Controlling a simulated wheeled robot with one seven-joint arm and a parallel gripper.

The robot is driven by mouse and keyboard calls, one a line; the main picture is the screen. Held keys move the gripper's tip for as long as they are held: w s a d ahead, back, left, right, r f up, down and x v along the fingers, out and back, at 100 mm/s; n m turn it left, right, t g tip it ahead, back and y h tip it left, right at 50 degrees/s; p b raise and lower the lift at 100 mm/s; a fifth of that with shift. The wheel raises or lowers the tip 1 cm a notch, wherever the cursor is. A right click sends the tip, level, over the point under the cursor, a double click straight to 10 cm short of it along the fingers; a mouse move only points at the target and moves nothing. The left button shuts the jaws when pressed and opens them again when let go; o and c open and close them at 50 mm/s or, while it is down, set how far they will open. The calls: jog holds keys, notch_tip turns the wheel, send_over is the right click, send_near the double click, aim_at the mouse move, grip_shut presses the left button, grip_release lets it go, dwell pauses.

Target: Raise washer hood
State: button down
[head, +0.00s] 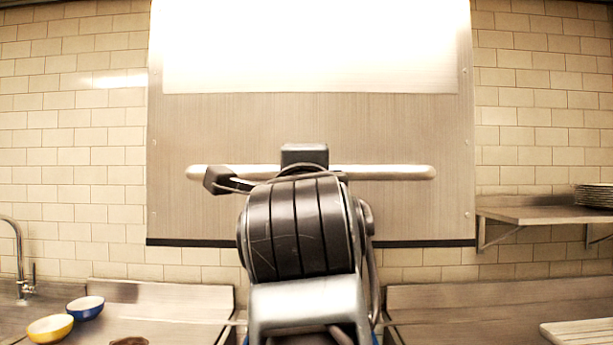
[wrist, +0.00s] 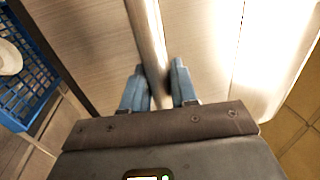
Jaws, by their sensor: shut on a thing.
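The washer hood (head: 310,125) is a large brushed-metal panel in the middle of the head view, with a dark lower edge and a bright glare on its top part. A long pale bar handle (head: 395,172) runs across its lower half. In the wrist view the handle (wrist: 147,35) passes between the two blue fingers of my gripper (wrist: 159,88), which are shut on it. In the head view my arm stands in front of the handle's middle and hides part of it. The hood's lower edge is above the counter level.
A blue rack (wrist: 25,90) with a white dish shows in the wrist view. Blue (head: 86,307) and yellow (head: 50,328) bowls sit on the left counter by a faucet (head: 20,260). A shelf (head: 540,214) with stacked plates (head: 594,195) is at right.

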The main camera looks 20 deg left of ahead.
jog(key=c, duration=1)
grip_release()
jog(key=b+v, duration=0.2)
jog(key=v, duration=0.5)
jog(key=shift+s+d+f, duration=0.1)
jog(key=shift+s, duration=0.25)
